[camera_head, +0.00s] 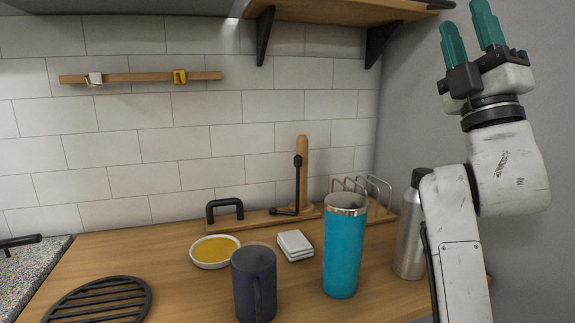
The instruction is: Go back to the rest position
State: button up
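My gripper (471,38) is raised at the upper right, with its two teal fingers pointing up. The fingers are apart with nothing between them. My white arm rises along the right side of the view, in front of the grey wall. The gripper is well above the wooden counter (180,262) and touches nothing that I can see.
On the counter stand a blue tumbler (343,250), a dark mug (254,285), a steel bottle (409,240) close to my arm, a bowl of yellow contents (214,249), white coasters (295,245) and a black trivet (100,300). A wooden shelf (335,10) hangs left of my gripper.

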jog(key=w+d+f+m+g+h+p, duration=0.1)
jog(key=w+d+f+m+g+h, duration=0.2)
jog(key=f, duration=0.4)
jog(key=f+m+g+h+p, duration=0.1)
jog(key=f+m+h, duration=0.3)
jog(key=f, duration=0.2)
jog(key=w+d+f+m+g+h+p, duration=0.1)
jog(key=w+d+f+m+g+h, duration=0.2)
jog(key=f, duration=0.4)
jog(key=s+f+m+g+p, duration=0.1)
jog(key=s+f+m+g, duration=0.25)
jog(key=f, duration=0.75)
jog(key=s+f+m+g+p, duration=0.1)
jog(key=s+f+m+g, duration=0.2)
jog(key=f, duration=0.8)
jog(key=s+f+m+g+y+p, duration=0.1)
jog(key=s+f+g+y+p, duration=0.1)
jog(key=s+f+g, duration=1.05)
jog(key=s+a+f+g, duration=0.1)
jog(key=s+f, duration=0.2)
jog(key=s, duration=0.5)
jog(key=s+f+m+g+p, duration=0.1)
jog(key=s+f, duration=0.2)
jog(key=s, duration=0.5)
jog(key=s+a+f+m+y, duration=0.1)
jog(key=s+f, duration=0.2)
jog(key=s, duration=0.5)
jog(key=shift+a+f+g+p, duration=0.3)
jog(key=shift+f+g+p, duration=0.05)
jog(key=shift+f+g, duration=0.05)
